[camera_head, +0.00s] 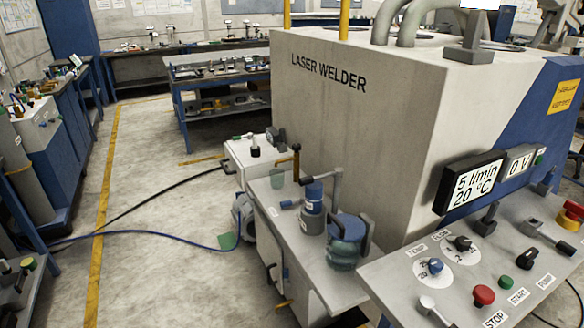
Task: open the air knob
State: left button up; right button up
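Neither of my grippers shows in the head view. No knob carries a readable "air" label, so I cannot tell which one is the air knob. The sloped control panel (395,273) at the lower right has a blue knob (435,266) on a white dial and a black knob (462,243) on another dial. Left of the panel, a grey side bench (290,233) carries a blue-topped cylinder (313,197) and a larger blue-and-green round fitting (347,240) with a dark handle.
A large box marked LASER WELDER (350,130) stands behind the bench. A blue hose (170,236) crosses the floor at left. The floor (150,180) there is mostly clear.

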aim_at(296, 147)
jog(key=i+j+z, duration=0.2)
jog(key=i+j, duration=0.2)
jog(key=i+j+z, duration=0.15)
jog(key=i+j, duration=0.2)
jog(key=j, duration=0.15)
jog(key=i+j+z, duration=0.2)
jog(key=i+j, duration=0.15)
jog(key=j, duration=0.2)
